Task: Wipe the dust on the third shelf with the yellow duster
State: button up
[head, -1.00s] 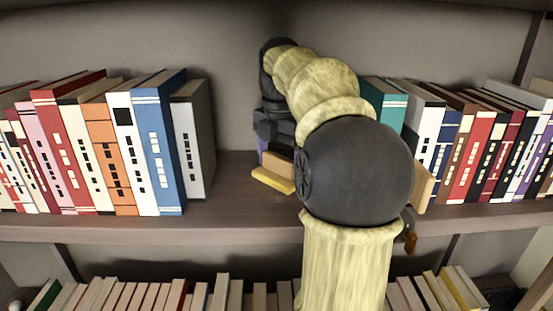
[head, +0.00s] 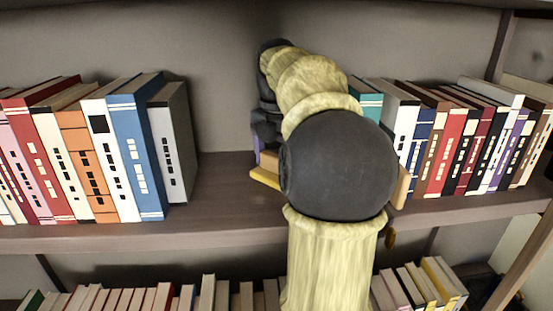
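A yellow duster (head: 265,179) with a tan block on top rests on or just above the shelf board (head: 215,195), in the gap between two rows of books. My gripper (head: 264,140) is directly above it, dark and seen from behind. It appears closed around the duster's tan upper part, but my arm hides the right side of the duster and most of the fingers. A small purple patch shows beside the tan block. No dust can be made out on the bare board.
Upright books stand to the left, ending in a grey-and-white book (head: 175,145). More stand to the right, starting with a teal book (head: 367,97) partly behind my arm. A lower shelf holds several books (head: 220,294). The board between the left books and the duster is bare.

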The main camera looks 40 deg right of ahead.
jog(key=shift+s+d+r+p, duration=0.1)
jog(key=shift+s+d+p, duration=0.3)
jog(key=shift+d, duration=0.35)
jog(key=shift+s+d+p, duration=0.2)
jog(key=shift+s+d, duration=0.3)
jog(key=shift+d, duration=0.2)
